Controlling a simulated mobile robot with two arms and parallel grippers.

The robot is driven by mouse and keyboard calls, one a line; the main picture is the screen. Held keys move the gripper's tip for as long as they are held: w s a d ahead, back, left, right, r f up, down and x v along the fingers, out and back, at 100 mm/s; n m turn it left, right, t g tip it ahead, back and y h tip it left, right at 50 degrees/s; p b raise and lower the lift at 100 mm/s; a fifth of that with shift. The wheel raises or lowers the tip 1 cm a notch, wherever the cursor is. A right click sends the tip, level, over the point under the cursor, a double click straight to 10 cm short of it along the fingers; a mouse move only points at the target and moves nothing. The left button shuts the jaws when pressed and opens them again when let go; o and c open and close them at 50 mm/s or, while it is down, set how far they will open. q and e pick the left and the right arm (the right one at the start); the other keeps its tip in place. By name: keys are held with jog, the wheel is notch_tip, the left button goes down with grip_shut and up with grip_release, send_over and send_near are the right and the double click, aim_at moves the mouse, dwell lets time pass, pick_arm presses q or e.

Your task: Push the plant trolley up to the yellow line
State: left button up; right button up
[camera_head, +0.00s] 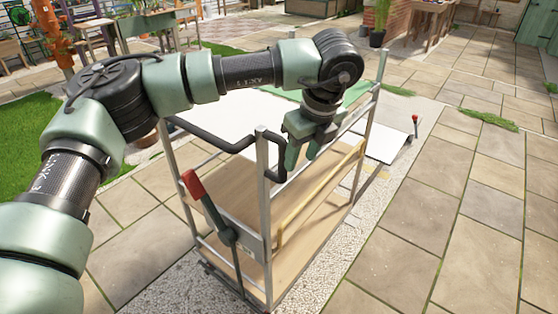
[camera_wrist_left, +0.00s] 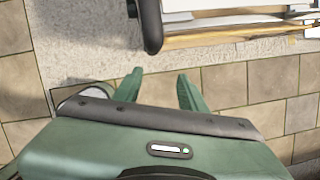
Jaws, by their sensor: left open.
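The plant trolley (camera_head: 265,205) has a grey metal frame, wooden shelves and a black handle bar (camera_head: 215,139) at its near end. It stands upright on a gravel strip. My left gripper (camera_head: 299,165) points down near the trolley's near corner post, overlapping its near side in the head view. In the left wrist view its fingers (camera_wrist_left: 160,83) are apart with only ground between them, and the black handle (camera_wrist_left: 152,25) lies just beyond them, apart. A faint yellowish mark (camera_head: 382,175) is on the ground at right; I cannot tell whether it is the yellow line. My right gripper is not in view.
A red-handled lever (camera_head: 203,200) rises at the trolley's near end. Paving at right is largely clear. A potted plant (camera_head: 379,22) and benches stand at the back.

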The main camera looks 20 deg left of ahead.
aim_at(279, 161)
pick_arm(q)
jog(key=shift+n+y, duration=0.6)
jog(key=shift+y, duration=0.2)
jog(key=a+f, duration=0.1)
jog(key=w+a+f+p, duration=0.1)
jog(key=a, duration=0.1)
jog(key=w+a+f, duration=0.1)
jog(key=a, duration=0.1)
jog(key=shift+a+f+p, duration=0.15)
jog(key=shift+a+p, duration=0.05)
jog(key=shift+p, duration=0.2)
jog(key=shift+x, duration=0.8)
jog(key=shift+d, duration=0.1)
grip_shut()
